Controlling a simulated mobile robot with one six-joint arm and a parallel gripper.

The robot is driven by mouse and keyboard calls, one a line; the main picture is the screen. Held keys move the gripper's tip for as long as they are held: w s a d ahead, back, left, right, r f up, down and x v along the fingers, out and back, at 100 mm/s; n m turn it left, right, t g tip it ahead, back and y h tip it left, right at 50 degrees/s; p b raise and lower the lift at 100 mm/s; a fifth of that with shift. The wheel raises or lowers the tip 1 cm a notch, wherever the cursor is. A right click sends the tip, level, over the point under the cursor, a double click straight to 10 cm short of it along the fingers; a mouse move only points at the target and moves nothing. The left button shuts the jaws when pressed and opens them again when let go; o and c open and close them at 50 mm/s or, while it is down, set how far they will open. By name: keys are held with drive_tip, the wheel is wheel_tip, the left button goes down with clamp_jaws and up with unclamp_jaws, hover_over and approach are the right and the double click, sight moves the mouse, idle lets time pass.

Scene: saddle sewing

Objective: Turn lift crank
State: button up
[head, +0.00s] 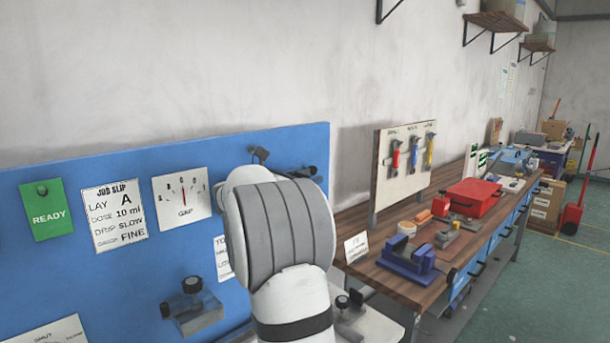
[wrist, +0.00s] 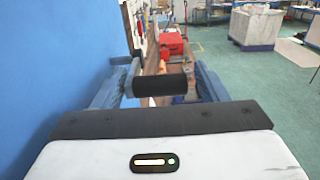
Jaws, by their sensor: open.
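In the wrist view a black cylindrical handle (wrist: 160,85), which looks like the crank's grip, lies crosswise in front of my gripper (wrist: 165,73). A grey-blue piece joins its left end, beside the blue panel. My gripper is open, with one finger left and one right of the handle. The handle is between them, and I cannot tell whether either finger touches it. In the head view my white and grey arm covers the gripper and most of the crank. Dark parts (head: 305,172) show just past the arm at the panel's upper right edge; I cannot tell which piece they are.
The blue panel (head: 110,235) carries a green READY card (head: 46,209), a job slip (head: 114,215) and a gauge (head: 182,196). A clear block with knobs (head: 193,307) sits low on it. A wooden bench (head: 375,270) with a blue fixture (head: 407,260) and red box (head: 472,196) stands right.

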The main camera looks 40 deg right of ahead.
drive_tip(key=shift+d, duration=0.5)
drive_tip(key=shift+c, duration=0.2)
